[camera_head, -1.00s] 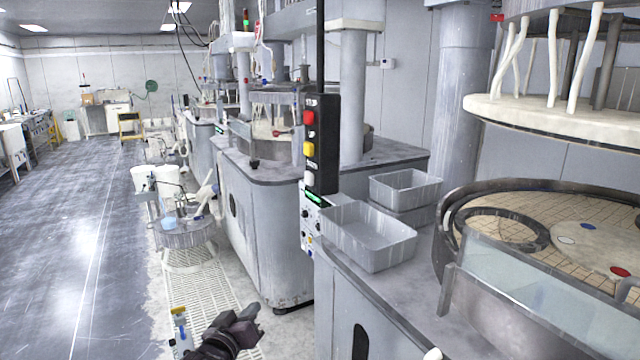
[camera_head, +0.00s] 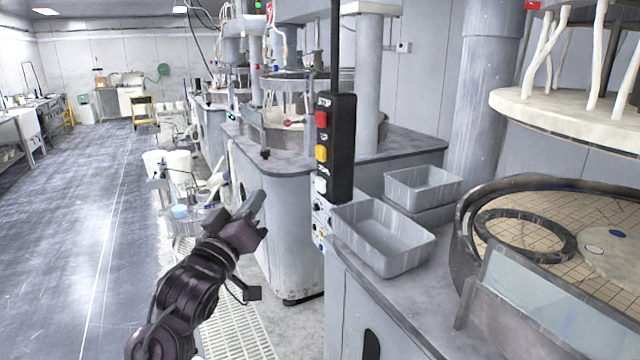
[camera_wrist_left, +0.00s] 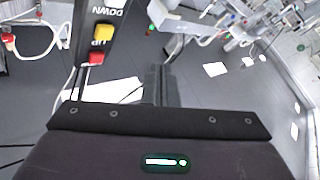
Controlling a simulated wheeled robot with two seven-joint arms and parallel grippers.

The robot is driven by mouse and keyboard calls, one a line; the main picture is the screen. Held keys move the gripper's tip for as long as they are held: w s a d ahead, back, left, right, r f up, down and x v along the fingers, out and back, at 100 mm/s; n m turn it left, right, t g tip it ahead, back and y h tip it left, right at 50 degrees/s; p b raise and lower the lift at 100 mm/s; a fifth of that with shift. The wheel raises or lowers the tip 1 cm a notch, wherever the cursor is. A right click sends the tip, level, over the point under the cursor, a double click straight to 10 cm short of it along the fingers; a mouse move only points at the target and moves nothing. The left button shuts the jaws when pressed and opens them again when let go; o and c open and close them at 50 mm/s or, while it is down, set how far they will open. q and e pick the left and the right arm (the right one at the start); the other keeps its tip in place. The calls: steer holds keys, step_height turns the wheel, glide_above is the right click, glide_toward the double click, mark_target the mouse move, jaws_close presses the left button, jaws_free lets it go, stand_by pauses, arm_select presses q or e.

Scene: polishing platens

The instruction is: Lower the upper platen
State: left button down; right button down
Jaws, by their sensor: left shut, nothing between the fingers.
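The upper platen (camera_head: 560,115) is a pale disc hanging at the upper right, with white hoses above it. It is raised, with a clear gap over the tiled lower platen (camera_head: 540,215). A black control box (camera_head: 336,148) hangs in front of the machine with red, yellow and white buttons. In the left wrist view the box (camera_wrist_left: 103,30) shows upside down with "DOWN" and "UP" lettering, a yellow button (camera_wrist_left: 93,37) and a red button (camera_wrist_left: 97,58). My left gripper (camera_head: 258,212) is shut and empty, left of and lower than the box, not touching it. My right gripper is not in view.
Grey bins (camera_head: 385,240) stand on the machine's ledge beside the box. A second machine (camera_head: 275,200) stands behind my left gripper. White buckets (camera_head: 178,162) stand near the aisle. The dark floor (camera_head: 85,230) at the left is clear.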

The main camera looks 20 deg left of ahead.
mark_target(321, 185)
arm_select(q)
steer(key=shift+w, duration=0.1)
steer(key=w+d, duration=0.6)
steer(key=shift+w+b, duration=0.25)
steer(key=shift+b, duration=0.1)
steer(key=shift+w, duration=0.15)
stand_by(2.0)
steer(key=shift+w+d, duration=0.15)
steer(key=shift+d, duration=0.1)
